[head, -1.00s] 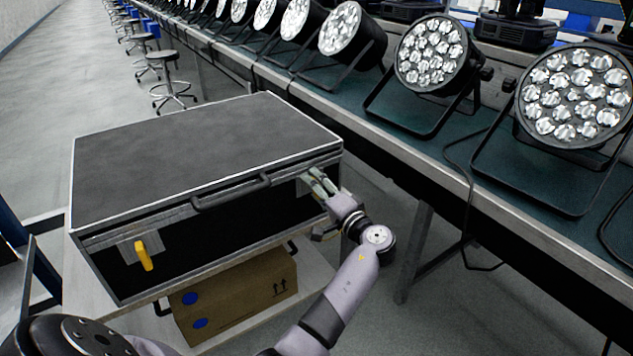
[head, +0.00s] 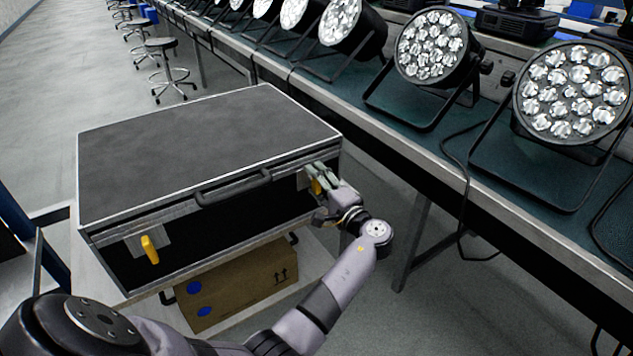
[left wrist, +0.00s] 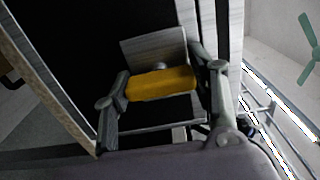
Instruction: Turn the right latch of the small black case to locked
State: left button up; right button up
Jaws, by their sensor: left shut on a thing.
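The small black case (head: 205,150) lies with its lid closed, its front towards me. Its right latch (head: 316,186) is yellow, on a metal plate at the right end of the front, and partly hidden by my fingers. My left gripper (head: 320,180) is at that latch. In the left wrist view the yellow latch handle (left wrist: 160,84) lies between the two fingers (left wrist: 163,92), which are shut on it. The left latch (head: 150,250) is yellow too and hangs roughly downward, slightly tilted. My right gripper is not in view.
The case rests on a light shelf or cart top, with a cardboard box (head: 240,286) below it. A long bench (head: 420,150) with several par cans (head: 433,48) runs along the right. Stools (head: 165,70) stand on the grey floor at the back left.

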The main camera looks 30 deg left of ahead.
pick_arm(q)
jog(key=shift+w+r, duration=0.1)
jog(key=shift+r, duration=0.05)
jog(key=o, duration=1.2)
jog(key=shift+c, duration=0.2)
jog(key=v, duration=0.7)
jog(key=shift+d, duration=0.25)
